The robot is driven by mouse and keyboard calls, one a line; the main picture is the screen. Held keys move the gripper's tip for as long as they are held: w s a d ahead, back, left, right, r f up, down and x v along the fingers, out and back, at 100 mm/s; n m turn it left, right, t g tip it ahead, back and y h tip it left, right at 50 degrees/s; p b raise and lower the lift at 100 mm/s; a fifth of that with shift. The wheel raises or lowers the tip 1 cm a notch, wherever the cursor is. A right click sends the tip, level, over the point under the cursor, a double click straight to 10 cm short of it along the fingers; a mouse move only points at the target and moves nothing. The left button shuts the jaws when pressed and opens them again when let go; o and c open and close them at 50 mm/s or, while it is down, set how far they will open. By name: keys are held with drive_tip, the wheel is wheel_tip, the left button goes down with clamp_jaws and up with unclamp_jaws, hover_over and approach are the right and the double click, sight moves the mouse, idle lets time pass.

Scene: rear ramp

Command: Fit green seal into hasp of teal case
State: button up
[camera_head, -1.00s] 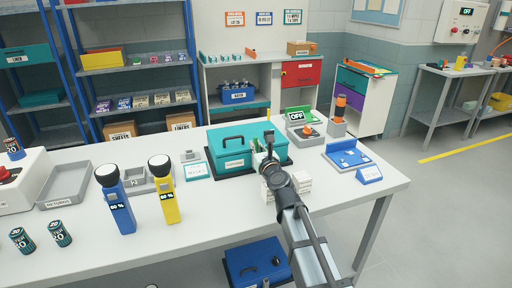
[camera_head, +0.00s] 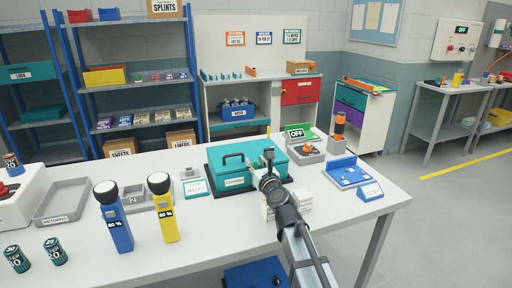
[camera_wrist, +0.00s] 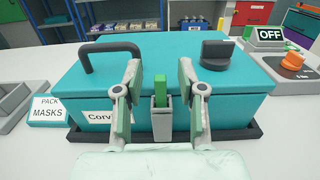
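The teal case (camera_wrist: 85,87) stands closed on a dark tray or base (camera_wrist: 80,137) on the bench; it also shows in the head view (camera_head: 222,177). A dark handle and a dark knob are on its lid. At the middle of its front in the wrist view is the grey hasp (camera_wrist: 161,125), with the narrow green seal (camera_wrist: 161,90) upright at it. I cannot tell how deep the seal sits. My gripper (camera_wrist: 161,85) has its fingers spread, one on each side of the seal, with visible gaps. The head view shows my gripper (camera_head: 268,157) at the case's front.
A "PACK MASKS" sign (camera_wrist: 50,108) stands left of the case. A grey unit with an orange knob (camera_wrist: 293,62) and a green OFF sign (camera_wrist: 268,38) are to the right. White boxes (camera_head: 268,207) sit near my arm. A blue tray (camera_head: 345,172) lies farther right.

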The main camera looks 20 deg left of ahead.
wheel_tip(320, 180, up, 9)
drive_tip(key=shift+r, duration=0.1)
idle(0.4)
idle(0.3)
